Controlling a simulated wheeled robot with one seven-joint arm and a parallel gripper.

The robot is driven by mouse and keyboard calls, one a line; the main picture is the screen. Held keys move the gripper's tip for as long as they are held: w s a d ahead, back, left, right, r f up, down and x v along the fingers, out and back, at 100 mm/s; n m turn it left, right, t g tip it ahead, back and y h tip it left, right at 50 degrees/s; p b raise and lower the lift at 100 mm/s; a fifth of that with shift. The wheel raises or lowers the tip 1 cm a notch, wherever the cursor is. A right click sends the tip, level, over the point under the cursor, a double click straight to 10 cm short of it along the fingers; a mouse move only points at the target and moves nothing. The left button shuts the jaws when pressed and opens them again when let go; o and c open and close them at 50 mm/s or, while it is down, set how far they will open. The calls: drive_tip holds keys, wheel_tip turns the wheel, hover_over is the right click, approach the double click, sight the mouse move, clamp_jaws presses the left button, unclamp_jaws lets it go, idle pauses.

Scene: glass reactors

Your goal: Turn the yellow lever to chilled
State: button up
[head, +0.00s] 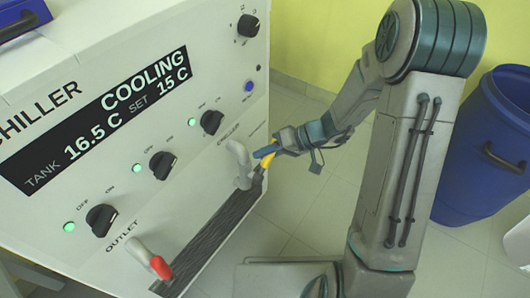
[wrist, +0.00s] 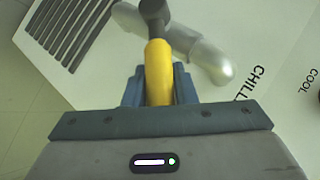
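The yellow lever (wrist: 158,72) runs from a dark pivot at the top of the wrist view down between the blue fingers of my gripper (wrist: 160,88). A finger lies close against each side, and the gripper looks shut on the lever. In the head view my gripper (head: 266,152) is at the right end of the chiller front, with a little of the yellow lever (head: 267,161) showing beside the fingers. A grey pipe (wrist: 205,60) lies beside the lever pivot. Printed words starting "CHILL" and "COOL" show to the right; their ends are cut off or small.
The white chiller (head: 170,225) has a display reading COOLING, 16.5 C, set 15 C, and several black knobs with green lights. A red-handled outlet lever (head: 160,266) is at lower left. A blue barrel (head: 488,150) stands right of my arm. Tiled floor lies between.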

drive_tip(key=shift+o, duration=1.4)
drive_tip(key=shift+d+r, duration=0.15)
drive_tip(key=shift+r, duration=0.05)
drive_tip(key=p+v, duration=0.4)
drive_tip(key=v, duration=0.9)
drive_tip(key=shift+d, duration=0.25)
